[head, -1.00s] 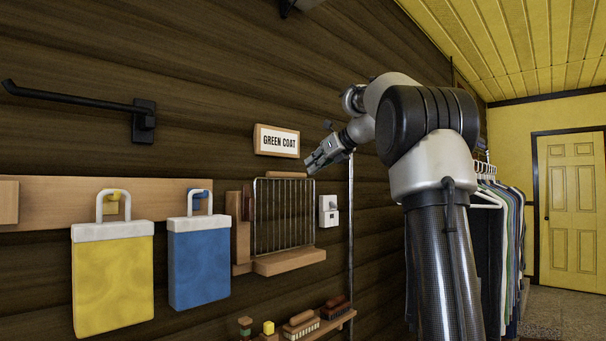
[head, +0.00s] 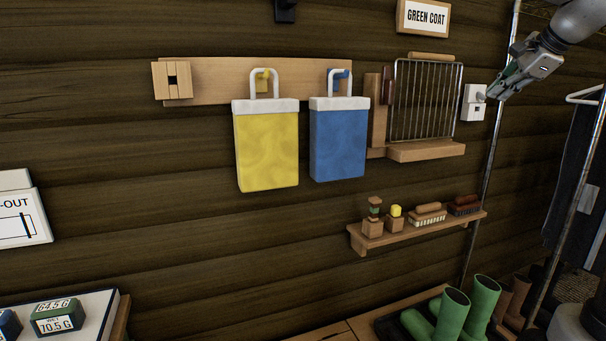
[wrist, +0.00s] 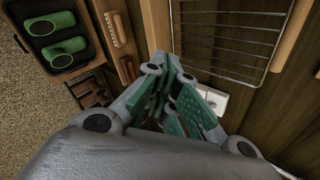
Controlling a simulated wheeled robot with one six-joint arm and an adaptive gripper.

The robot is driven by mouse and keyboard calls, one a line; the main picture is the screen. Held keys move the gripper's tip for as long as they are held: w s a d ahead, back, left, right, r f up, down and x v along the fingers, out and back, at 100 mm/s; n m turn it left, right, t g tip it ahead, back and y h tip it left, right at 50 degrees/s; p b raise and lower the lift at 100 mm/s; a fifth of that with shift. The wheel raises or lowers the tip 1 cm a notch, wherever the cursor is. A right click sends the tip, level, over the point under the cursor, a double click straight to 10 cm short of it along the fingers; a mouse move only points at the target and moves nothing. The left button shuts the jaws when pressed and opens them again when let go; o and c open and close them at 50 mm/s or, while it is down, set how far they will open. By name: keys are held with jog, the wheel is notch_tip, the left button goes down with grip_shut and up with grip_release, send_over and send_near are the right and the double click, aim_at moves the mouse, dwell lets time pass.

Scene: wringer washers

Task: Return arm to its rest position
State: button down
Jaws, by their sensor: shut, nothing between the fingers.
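My gripper (head: 507,80) is at the upper right of the head view, in front of the wall and just right of the white switch box (head: 474,102). In the wrist view my gripper (wrist: 178,100) has its green-padded fingers together, with nothing held between them. The white switch box also shows in the wrist view (wrist: 214,96), partly hidden behind the fingers. Most of my arm lies outside the head view.
A wire rack (head: 425,100) hangs left of my gripper. A yellow bag (head: 267,150) and a blue bag (head: 338,145) hang on pegs. A brush shelf (head: 415,233) is below, with green boots (head: 482,305) on the floor side. A metal pole (head: 490,150) stands close by.

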jog(key=s+a+f+n+g, duration=0.1)
jog(key=s+a+f+n, duration=0.3)
jog(key=s, duration=0.6)
jog(key=s+a+f+n+g+h, duration=0.1)
jog(key=s+a+f+n, duration=0.3)
jog(key=s+f+n, duration=0.4)
jog(key=s+a+f+n+g+h, duration=0.1)
jog(key=s+a+f+n, duration=0.4)
jog(key=s+f, duration=0.5)
jog(key=s+n+g, duration=0.1)
jog(key=s+n, duration=0.1)
jog(key=s, duration=0.1)
jog(key=shift+s, duration=0.2)
jog(key=shift+g, duration=0.3)
jog(key=c, duration=2.2)
grip_release()
